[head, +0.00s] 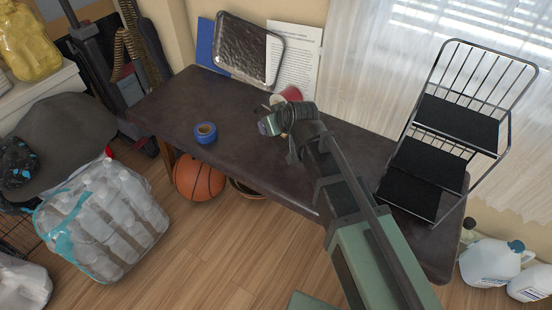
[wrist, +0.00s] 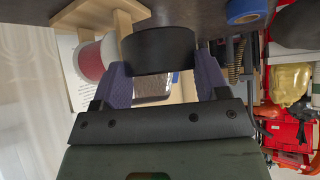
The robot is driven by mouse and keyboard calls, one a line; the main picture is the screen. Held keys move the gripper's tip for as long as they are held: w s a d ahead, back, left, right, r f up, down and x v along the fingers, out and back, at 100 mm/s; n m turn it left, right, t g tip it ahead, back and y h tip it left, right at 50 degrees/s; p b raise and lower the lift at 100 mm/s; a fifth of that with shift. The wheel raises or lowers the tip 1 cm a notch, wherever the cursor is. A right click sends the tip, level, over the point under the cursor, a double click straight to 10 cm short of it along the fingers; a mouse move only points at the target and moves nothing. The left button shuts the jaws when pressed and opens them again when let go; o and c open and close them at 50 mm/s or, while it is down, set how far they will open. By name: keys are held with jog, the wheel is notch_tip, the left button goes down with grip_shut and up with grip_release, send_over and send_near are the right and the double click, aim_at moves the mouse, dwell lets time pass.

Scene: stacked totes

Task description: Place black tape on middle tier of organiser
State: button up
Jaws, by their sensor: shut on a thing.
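The black tape (wrist: 160,50) is a wide roll held between the two purple fingers of my gripper (wrist: 160,82) in the wrist view. In the head view my gripper (head: 270,122) is over the middle of the dark table, and I cannot make out the black tape clearly there. The organiser (head: 505,100) is a wire rack at the right end of the table. It has three black stepped tiers, and its middle tier (head: 430,165) looks empty. My gripper is to the left of the organiser, well apart from it.
A blue tape roll (head: 205,132) lies on the table (head: 160,100), left of my gripper. A red spool (wrist: 92,62) and a wooden piece (wrist: 112,20) are close to the held tape. A dark tray (head: 248,50) and papers (head: 298,55) lean on the wall.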

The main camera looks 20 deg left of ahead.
notch_tip(320, 180, down, 9)
jog(key=b, duration=0.6)
jog(key=shift+r, duration=0.4)
jog(key=shift+f, duration=0.15)
jog(key=o, duration=0.5)
jog(key=shift+f, duration=0.1)
jog(key=o, duration=0.4)
